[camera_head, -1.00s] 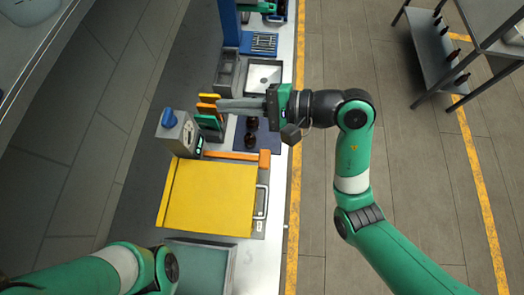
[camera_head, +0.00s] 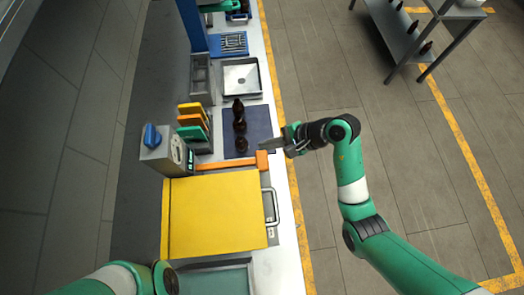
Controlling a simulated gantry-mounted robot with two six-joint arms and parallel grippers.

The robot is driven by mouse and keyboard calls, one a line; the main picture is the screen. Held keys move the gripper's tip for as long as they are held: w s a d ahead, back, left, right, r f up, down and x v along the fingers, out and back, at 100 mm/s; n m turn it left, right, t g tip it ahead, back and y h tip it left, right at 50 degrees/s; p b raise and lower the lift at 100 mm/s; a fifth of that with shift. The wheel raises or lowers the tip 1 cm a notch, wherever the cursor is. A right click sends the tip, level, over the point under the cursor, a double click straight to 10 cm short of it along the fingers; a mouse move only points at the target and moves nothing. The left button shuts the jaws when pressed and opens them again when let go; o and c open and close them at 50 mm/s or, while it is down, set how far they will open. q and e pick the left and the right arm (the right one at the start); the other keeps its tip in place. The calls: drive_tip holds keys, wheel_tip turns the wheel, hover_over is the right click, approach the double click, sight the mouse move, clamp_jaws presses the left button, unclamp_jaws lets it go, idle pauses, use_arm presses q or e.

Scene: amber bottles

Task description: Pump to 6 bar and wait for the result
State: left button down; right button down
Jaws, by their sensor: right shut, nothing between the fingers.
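A grey box with a blue knob and a round gauge (camera_head: 168,150) stands left of the middle; its gauge reading is too small to tell. An orange lever (camera_head: 225,164) runs right from the box along the far edge of a yellow lid (camera_head: 215,213) and ends in an orange block. The lid lies flat, with a metal handle on its right side. My right gripper (camera_head: 266,145) is shut and empty, just beyond the lever's end block; whether they touch I cannot tell. My left gripper is out of view; only part of my left arm shows at the lower left.
Several dark bottles (camera_head: 239,127) stand on a blue mat (camera_head: 257,121) left of my right gripper. Yellow, orange and green plates (camera_head: 193,120) stand beside the box. A metal tray (camera_head: 241,77) lies farther back.

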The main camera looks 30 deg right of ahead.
drive_tip(key=shift+f, duration=0.1)
drive_tip(key=b, duration=0.8)
approach(256, 158)
drive_tip(key=x, duration=0.4)
drive_tip(key=shift+w+a+r, duration=0.25)
drive_tip(key=shift+a+r, duration=0.05)
drive_tip(key=shift+f, duration=0.3)
drive_tip(key=shift+f, duration=0.1)
idle(0.6)
drive_tip(key=shift+f, duration=0.3)
